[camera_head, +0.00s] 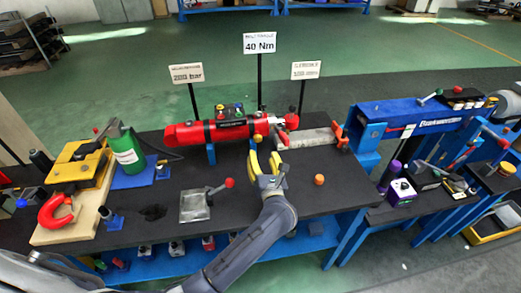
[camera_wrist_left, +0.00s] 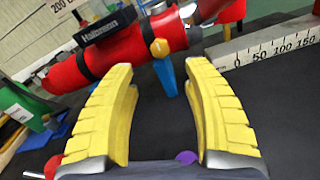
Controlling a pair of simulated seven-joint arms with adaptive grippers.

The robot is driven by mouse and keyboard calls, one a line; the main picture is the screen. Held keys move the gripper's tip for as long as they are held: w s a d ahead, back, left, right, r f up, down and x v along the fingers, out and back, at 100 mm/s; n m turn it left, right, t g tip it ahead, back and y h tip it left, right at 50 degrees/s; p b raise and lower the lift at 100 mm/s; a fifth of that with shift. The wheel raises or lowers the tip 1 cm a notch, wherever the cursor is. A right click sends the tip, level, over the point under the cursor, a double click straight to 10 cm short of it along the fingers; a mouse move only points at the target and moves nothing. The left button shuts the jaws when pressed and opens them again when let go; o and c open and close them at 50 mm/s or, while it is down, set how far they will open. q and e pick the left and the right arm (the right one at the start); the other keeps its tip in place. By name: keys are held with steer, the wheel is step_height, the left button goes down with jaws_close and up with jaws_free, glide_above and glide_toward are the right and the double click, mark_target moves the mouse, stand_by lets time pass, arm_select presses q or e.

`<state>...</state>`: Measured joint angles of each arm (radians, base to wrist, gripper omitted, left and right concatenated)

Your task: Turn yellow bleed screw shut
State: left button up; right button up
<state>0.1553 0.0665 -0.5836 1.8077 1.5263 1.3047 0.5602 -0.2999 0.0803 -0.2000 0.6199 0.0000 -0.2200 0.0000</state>
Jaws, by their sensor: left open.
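The yellow bleed screw (camera_wrist_left: 159,47) is a small hexagonal head on the side of the red cylinder (camera_wrist_left: 122,58). In the head view the screw shows as a small yellow spot (camera_head: 258,138) on the cylinder (camera_head: 195,133), which lies across blue supports on the black bench. My left gripper (camera_head: 264,157) is open and empty, with thick yellow fingers. In the left wrist view its fingertips (camera_wrist_left: 158,68) are on either side of the screw's line, apart from it, with the screw beyond the gap. My right gripper is in no view.
A steel ruler (camera_head: 310,138) lies right of the screw. A lever with a red knob on a metal plate (camera_head: 195,205) and an orange knob (camera_head: 319,180) are on the bench nearby. A green bottle (camera_head: 125,150) stands left. Sign posts rise behind the cylinder.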

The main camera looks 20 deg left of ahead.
arm_select(q)
steer(key=shift+v, duration=1.15)
